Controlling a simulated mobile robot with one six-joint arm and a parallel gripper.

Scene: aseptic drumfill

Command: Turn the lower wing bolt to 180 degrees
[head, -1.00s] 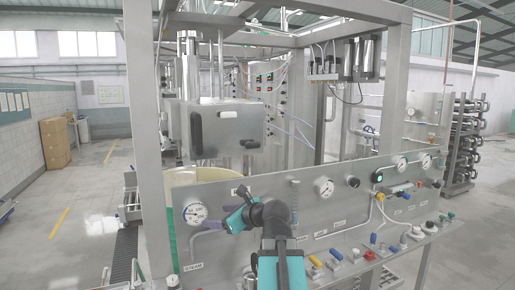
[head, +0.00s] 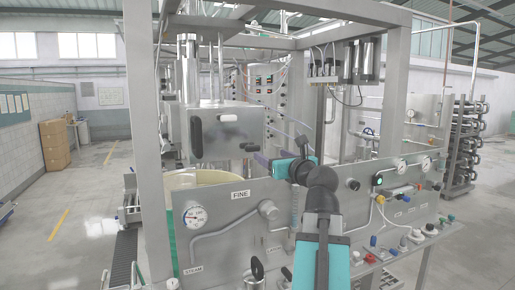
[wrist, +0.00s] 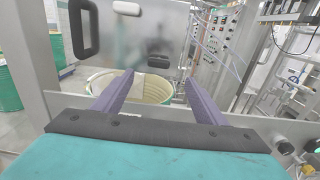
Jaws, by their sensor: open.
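My gripper (head: 278,150) is open and empty, its two purple fingers pointing toward the steel cabinet. In the wrist view the gripper (wrist: 158,80) has its fingers wide apart, with the cabinet front (wrist: 125,45) beyond them. A small dark fitting, probably the lower wing bolt (wrist: 158,60), is low on that front, roughly between the fingertips but farther away. It also shows in the head view (head: 249,147), just left of the fingers. A paler fitting, probably the upper wing bolt (wrist: 126,8), is above it. Their exact angles are too small to tell.
A black handle (head: 197,135) is on the cabinet's left side. An open drum (wrist: 150,88) stands below the cabinet. A steel panel (head: 235,225) with gauges and pipes runs in front, under my arm. A frame post (head: 150,120) stands at left.

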